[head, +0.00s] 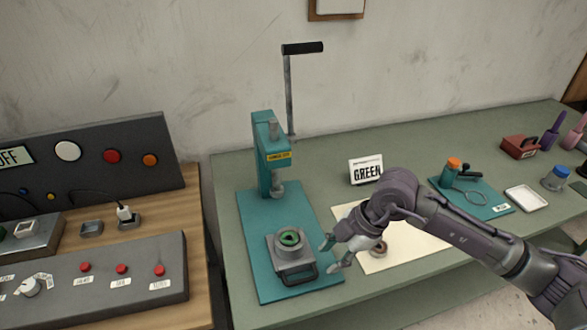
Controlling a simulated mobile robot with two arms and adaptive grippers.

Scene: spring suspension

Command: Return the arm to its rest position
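My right gripper (335,254) shows above the green table, just right of the press base. Its fingers are spread apart and I see nothing held between them. My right arm (470,228) reaches in from the right edge. The teal press (268,150) stands at the left of the table with its black-handled lever (303,48) up. A small round part (378,249) lies on the cream sheet, close under the gripper. My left gripper is not in view.
A teal mat (490,207) with an orange-capped bottle, a white tray (526,198), a blue-lidded jar (556,178) and a red box (519,147) are at the right. A control panel (110,275) fills the left.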

